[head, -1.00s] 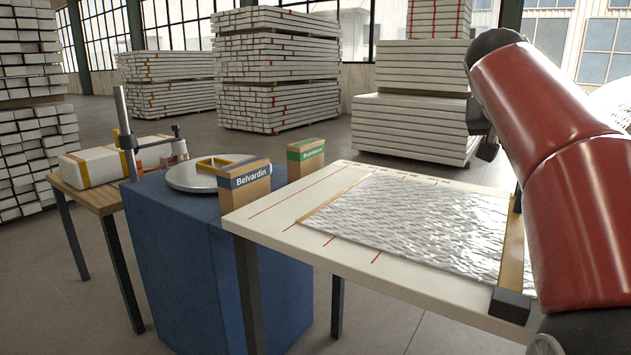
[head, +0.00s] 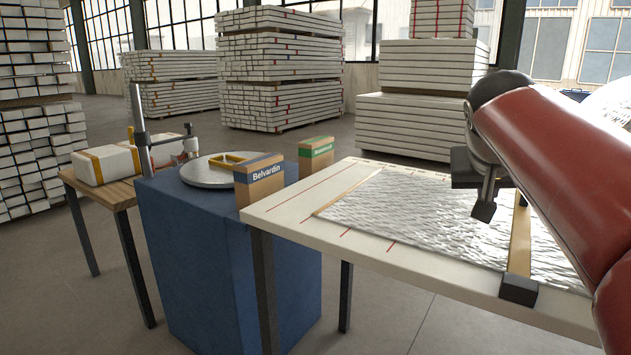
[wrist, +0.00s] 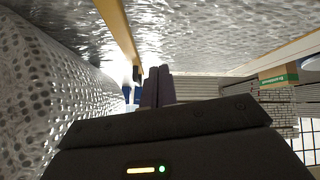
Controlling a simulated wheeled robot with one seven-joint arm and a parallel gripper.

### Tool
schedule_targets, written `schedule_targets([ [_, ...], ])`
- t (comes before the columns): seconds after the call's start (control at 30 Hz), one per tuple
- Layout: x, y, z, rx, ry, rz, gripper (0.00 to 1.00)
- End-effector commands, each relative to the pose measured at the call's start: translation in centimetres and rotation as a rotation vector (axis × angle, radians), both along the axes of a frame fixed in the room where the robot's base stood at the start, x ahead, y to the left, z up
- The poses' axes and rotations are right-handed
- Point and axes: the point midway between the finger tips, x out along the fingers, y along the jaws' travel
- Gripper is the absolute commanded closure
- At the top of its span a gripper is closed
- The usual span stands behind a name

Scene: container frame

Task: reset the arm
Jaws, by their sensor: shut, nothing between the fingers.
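My gripper (head: 484,211) hangs above the silvery bubble-textured sheet (head: 400,222) on the white table, left of the wooden strip. In the wrist view its two dark fingers (wrist: 157,86) lie close side by side, shut, with nothing held. My red arm reaches in from the right and hides part of the table's right side.
The white table (head: 285,217) carries the sheet and a wooden strip with a black end block (head: 519,289). Left are a Belvardin box (head: 260,183), a green-labelled box (head: 316,154), a blue pedestal (head: 225,270) with a round plate (head: 207,177), and a strapped white package (head: 105,164).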

Motion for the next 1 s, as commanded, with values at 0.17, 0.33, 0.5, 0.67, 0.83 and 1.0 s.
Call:
schedule_targets([
  [0.17, -5.5, 4.2, -5.8, 0.061, 0.066, 0.12, 1.0],
  [0.33, -12.6, 8.6, -14.0, 0.135, 0.142, 0.25, 1.0],
  [0.5, -17.8, 11.2, -20.4, 0.185, 0.196, 0.331, 1.0],
  [0.67, -19.9, 12.1, -23.1, 0.204, 0.216, 0.359, 1.0],
  [0.83, -20.0, 12.1, -23.3, 0.205, 0.218, 0.361, 1.0],
  [1.0, -20.0, 12.1, -23.3, 0.205, 0.218, 0.361, 1.0],
])
